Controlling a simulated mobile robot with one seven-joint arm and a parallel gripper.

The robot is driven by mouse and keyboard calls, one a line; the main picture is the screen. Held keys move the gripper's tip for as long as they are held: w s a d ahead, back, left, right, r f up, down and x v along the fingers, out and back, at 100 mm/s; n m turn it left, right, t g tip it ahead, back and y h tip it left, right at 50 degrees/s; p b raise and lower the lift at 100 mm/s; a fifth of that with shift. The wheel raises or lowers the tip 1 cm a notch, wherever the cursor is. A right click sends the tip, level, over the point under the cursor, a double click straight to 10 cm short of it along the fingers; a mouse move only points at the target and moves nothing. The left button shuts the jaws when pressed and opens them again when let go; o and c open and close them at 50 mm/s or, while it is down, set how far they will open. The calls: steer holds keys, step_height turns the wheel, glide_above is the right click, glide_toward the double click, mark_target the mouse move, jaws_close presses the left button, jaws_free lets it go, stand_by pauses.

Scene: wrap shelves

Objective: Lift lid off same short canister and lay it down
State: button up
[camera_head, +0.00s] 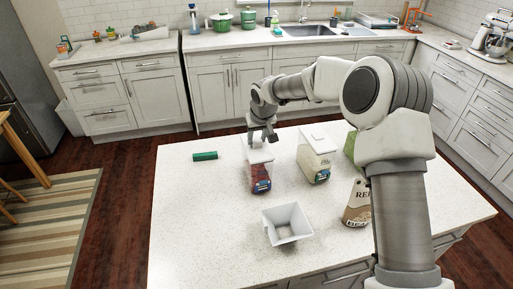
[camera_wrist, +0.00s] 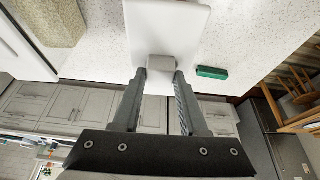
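The short canister (camera_head: 260,176) stands on the white island counter, with red and blue on its front and a white top. My gripper (camera_head: 263,138) points down over the canister's back end. In the wrist view, the square white lid (camera_wrist: 190,35) has a small grey knob (camera_wrist: 159,62). My gripper's two fingers (camera_wrist: 160,74) are on either side of this knob, close to its edges. I cannot tell whether they press on it. The lid appears to be on the canister; its underside is hidden.
A second canister (camera_head: 317,160) with pale contents stands to the right. A white square bin (camera_head: 288,235) is in front, a bag (camera_head: 356,205) and a green box (camera_head: 349,145) are near my arm. A small green block (camera_head: 205,156) lies left. The counter's left front is clear.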

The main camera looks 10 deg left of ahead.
jaws_close()
steer(key=shift+r, duration=0.5)
step_height(320, 180, up, 3)
steer(key=shift+f+b, duration=0.15)
steer(key=shift+b, duration=0.35)
steer(key=w+d+r+p, duration=0.1)
steer(key=d+r, duration=1)
steer(key=shift+d, duration=0.3)
steer(key=shift+w+f, duration=0.1)
